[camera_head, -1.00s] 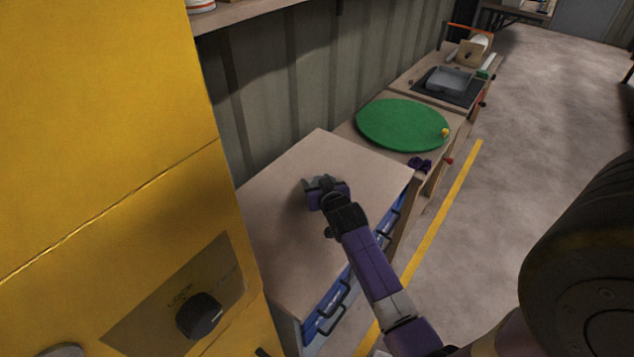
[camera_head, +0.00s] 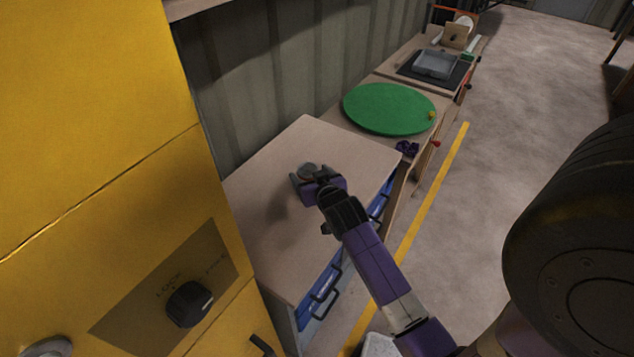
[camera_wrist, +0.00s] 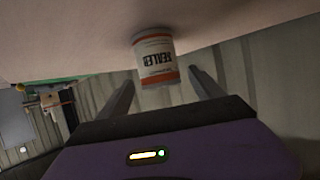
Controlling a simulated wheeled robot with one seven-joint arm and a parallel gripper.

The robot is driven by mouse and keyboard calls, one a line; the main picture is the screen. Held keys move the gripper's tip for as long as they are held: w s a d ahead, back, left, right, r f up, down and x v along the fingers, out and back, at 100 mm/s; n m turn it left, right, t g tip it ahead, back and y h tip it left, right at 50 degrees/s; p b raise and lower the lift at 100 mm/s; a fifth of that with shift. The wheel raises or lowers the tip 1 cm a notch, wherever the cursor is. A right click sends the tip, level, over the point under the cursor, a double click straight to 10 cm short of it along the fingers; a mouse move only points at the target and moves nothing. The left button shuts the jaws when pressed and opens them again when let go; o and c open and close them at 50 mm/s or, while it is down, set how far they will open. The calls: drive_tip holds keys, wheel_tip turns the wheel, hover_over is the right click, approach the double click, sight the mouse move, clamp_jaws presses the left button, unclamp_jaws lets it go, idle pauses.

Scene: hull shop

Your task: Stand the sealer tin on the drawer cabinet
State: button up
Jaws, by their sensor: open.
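The sealer tin (camera_wrist: 155,58), white with an orange band and dark lettering, stands on the top of the drawer cabinet (camera_head: 262,215). The wrist view is upside down, so the tin and its label look inverted there. In the head view only its grey lid (camera_head: 309,169) shows clearly, beyond my gripper (camera_head: 308,181), which hides the tin's side. In the wrist view my gripper (camera_wrist: 162,76) is open. Its two fingers point toward the tin, one on each side, with gaps between them and the tin.
A yellow cabinet (camera_head: 95,130) with a black knob (camera_head: 190,303) fills the left. Beyond the drawer cabinet is a bench with a round green mat (camera_head: 390,108) and dark purple items (camera_head: 407,148). A grey tray (camera_head: 436,65) lies farther back. The floor (camera_head: 520,110) at right is open.

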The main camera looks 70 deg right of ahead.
drive_tip(key=v, duration=0.6)
drive_tip(key=shift+s+a, duration=0.1)
drive_tip(key=shift+a, duration=0.1)
drive_tip(key=a+n, duration=0.1)
drive_tip(key=a, duration=0.3)
drive_tip(key=s+a+n+t+y, duration=0.1)
drive_tip(key=a, duration=0.2)
drive_tip(key=a+f+n+t+y, duration=0.1)
drive_tip(key=a, duration=0.3)
drive_tip(key=shift+s+a, duration=0.3)
drive_tip(key=s+a+y, duration=0.1)
drive_tip(key=a, duration=0.1)
drive_tip(key=s+a+n+t, duration=0.1)
drive_tip(key=a, duration=0.2)
drive_tip(key=a+r+n+y, duration=0.1)
drive_tip(key=a, duration=0.2)
drive_tip(key=shift+s+a+t+y, duration=0.1)
drive_tip(key=shift+s+t+y, duration=0.2)
drive_tip(key=shift+s, duration=0.1)
drive_tip(key=s+a+r+n+t+y, duration=0.1)
drive_tip(key=s+a+r+n+y, duration=0.1)
drive_tip(key=s+a+r, duration=0.2)
drive_tip(key=s+a+r+n+t+y, duration=0.1)
drive_tip(key=s+a+r, duration=0.4)
drive_tip(key=a, duration=0.5)
drive_tip(key=s+n+y, duration=0.1)
drive_tip(key=s+y, duration=0.1)
drive_tip(key=shift+s+a+n+y, duration=0.2)
drive_tip(key=shift+n+y, duration=0.1)
drive_tip(key=shift+n, duration=0.1)
